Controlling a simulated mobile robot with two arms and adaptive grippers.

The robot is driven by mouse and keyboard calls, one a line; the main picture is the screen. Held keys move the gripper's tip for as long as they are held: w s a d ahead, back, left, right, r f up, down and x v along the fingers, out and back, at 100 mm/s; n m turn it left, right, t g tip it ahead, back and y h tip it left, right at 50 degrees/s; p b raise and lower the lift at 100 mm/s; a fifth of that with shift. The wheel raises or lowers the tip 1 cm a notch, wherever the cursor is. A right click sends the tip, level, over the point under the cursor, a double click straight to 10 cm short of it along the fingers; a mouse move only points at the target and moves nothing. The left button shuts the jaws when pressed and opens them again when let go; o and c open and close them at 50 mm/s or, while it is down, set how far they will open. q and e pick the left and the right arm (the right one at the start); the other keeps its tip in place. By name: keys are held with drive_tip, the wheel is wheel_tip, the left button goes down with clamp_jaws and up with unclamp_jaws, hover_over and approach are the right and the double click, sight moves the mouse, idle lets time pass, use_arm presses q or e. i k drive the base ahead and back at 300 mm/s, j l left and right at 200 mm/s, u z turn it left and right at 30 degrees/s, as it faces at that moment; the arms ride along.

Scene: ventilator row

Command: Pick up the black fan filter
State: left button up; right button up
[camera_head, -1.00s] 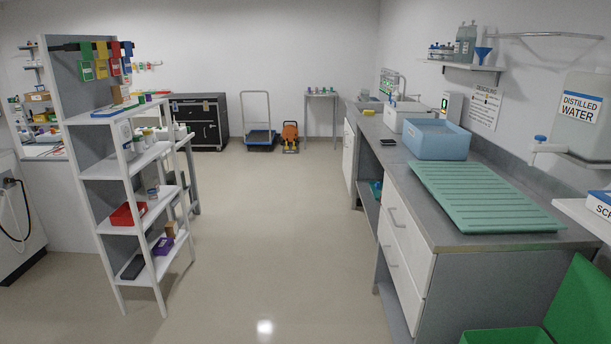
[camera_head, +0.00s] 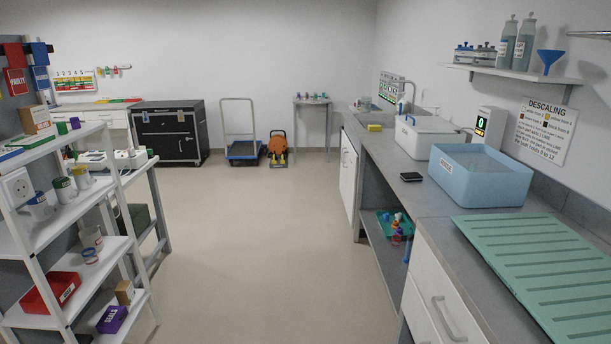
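A small flat black item (camera_head: 411,177) lies on the grey counter (camera_head: 400,158), left of the blue RINSE basin (camera_head: 480,178). It may be the black fan filter, but it is too small to tell. Another dark item (camera_head: 85,338) shows at the bottom of the white shelf rack on the left, cut by the frame edge. Neither of my grippers is in view.
The floor aisle (camera_head: 260,230) between the left shelf rack (camera_head: 95,255) and the right counter is clear. A green ribbed mat (camera_head: 550,260) lies on the counter's near end. A black tool cabinet (camera_head: 170,133), a trolley (camera_head: 243,148) and an orange machine (camera_head: 278,148) stand at the back wall.

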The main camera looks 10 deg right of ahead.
sight(409, 177)
drive_tip(key=i+z, duration=0.1)
drive_tip(key=i, duration=0.5)
drive_tip(key=i+j+z, duration=0.15)
drive_tip(key=i, duration=0.45)
drive_tip(key=i+j+z, duration=0.1)
drive_tip(key=i, duration=0.45)
drive_tip(key=i+j+z, duration=0.2)
drive_tip(key=i+z, duration=0.2)
drive_tip(key=i+j+z, duration=1.15)
drive_tip(key=j, duration=0.15)
drive_tip(key=i+j+z, duration=0.1)
drive_tip(key=i, duration=0.35)
drive_tip(key=j, duration=0.1)
